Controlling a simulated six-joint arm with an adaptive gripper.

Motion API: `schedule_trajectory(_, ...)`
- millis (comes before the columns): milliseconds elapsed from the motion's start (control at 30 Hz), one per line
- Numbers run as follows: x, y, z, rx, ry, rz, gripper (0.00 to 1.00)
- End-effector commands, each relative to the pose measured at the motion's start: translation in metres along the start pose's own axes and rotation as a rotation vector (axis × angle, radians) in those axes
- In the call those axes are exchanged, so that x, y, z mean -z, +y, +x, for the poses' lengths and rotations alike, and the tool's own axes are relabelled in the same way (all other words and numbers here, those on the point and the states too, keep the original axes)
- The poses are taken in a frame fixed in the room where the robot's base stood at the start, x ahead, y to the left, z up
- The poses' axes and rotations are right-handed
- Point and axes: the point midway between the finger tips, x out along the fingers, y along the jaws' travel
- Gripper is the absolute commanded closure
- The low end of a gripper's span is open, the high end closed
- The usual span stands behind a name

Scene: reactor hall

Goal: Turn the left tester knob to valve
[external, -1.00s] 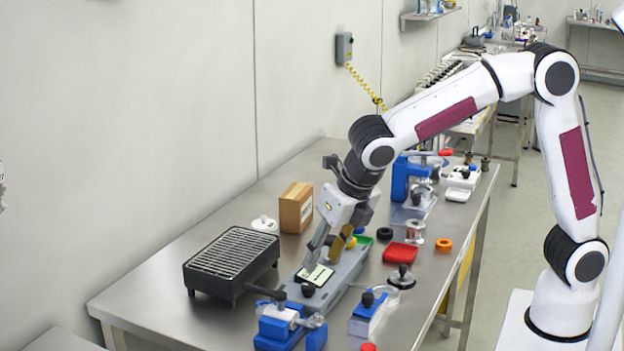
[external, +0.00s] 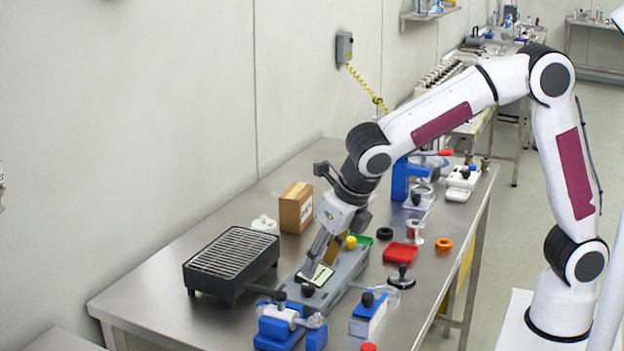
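The tester looks to be the long grey unit (external: 345,272) on the steel table, with a pale green display plate (external: 318,275) near its front end. A black knob (external: 307,289) stands at that front end. A yellow round piece (external: 351,242) shows at the far end; I cannot tell whether it is a knob. My gripper (external: 320,264) points down over the unit, just behind the display and apart from the black knob. Its fingers partly overlap in this view. I cannot see what is between the tips, and any knob below them is hidden. The knob markings are too small to read.
Blue clamps (external: 275,328) stand in front. A red tray (external: 401,253), a black-handled disc (external: 402,278) and an orange ring (external: 443,244) lie on the right. The table's left front corner is clear.

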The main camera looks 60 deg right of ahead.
Motion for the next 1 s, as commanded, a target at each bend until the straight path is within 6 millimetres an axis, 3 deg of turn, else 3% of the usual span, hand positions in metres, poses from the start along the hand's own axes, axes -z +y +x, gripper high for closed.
schedule_trajectory(500, 0.000, -0.001, 0.056, 0.002, 0.000, 0.000, 0.63)
schedule_trajectory(967, 0.000, 0.000, 0.063, 0.001, -0.001, 0.000, 0.63)
schedule_trajectory(1000, 0.000, 0.000, 0.063, 0.001, -0.001, 0.000, 0.71)
